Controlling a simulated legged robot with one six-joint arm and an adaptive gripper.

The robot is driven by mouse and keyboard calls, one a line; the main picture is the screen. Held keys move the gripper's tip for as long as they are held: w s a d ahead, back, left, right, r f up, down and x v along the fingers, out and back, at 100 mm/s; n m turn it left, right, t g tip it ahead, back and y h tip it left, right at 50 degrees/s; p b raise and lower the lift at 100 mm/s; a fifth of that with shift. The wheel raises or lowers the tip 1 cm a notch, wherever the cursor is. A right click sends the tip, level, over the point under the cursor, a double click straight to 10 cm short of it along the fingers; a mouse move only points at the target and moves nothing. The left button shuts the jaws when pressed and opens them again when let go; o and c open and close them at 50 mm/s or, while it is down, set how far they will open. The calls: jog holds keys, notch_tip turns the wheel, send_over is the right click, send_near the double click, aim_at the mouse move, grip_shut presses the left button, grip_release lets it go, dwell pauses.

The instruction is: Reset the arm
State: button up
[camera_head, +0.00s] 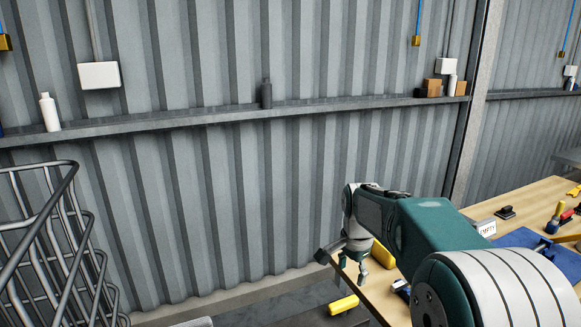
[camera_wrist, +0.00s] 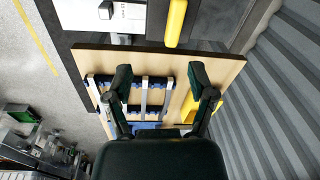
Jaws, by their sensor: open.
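My gripper (camera_head: 351,265) hangs at the end of my green and grey arm, at the lower middle of the head view, pointing down beside the left end of the wooden table. In the wrist view my gripper (camera_wrist: 162,92) shows two dark fingers spread well apart with nothing between them. The fingers appear over the wooden table top (camera_wrist: 152,62). Whether they touch anything below cannot be told.
The wooden table (camera_head: 519,201) at right holds a blue mat, tools and a small "EMPTY" sign (camera_head: 486,227). A yellow cylinder (camera_head: 343,305) lies low beside the table. A metal rack (camera_head: 62,240) stands at left. A wall ledge (camera_head: 200,117) carries bottles and boxes.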

jog(key=s+r+n+t, duration=0.1)
jog(key=s+r+n, duration=0.25)
jog(key=s, duration=0.45)
jog(key=s+r+n+t, duration=0.1)
jog(key=s+r+n, duration=0.25)
jog(key=s, duration=0.45)
jog(key=s+f+n+t, duration=0.2)
jog(key=s+n, duration=0.2)
jog(key=s, duration=0.8)
jog(key=shift+s+t, duration=0.3)
jog(key=shift+d+f, duration=0.1)
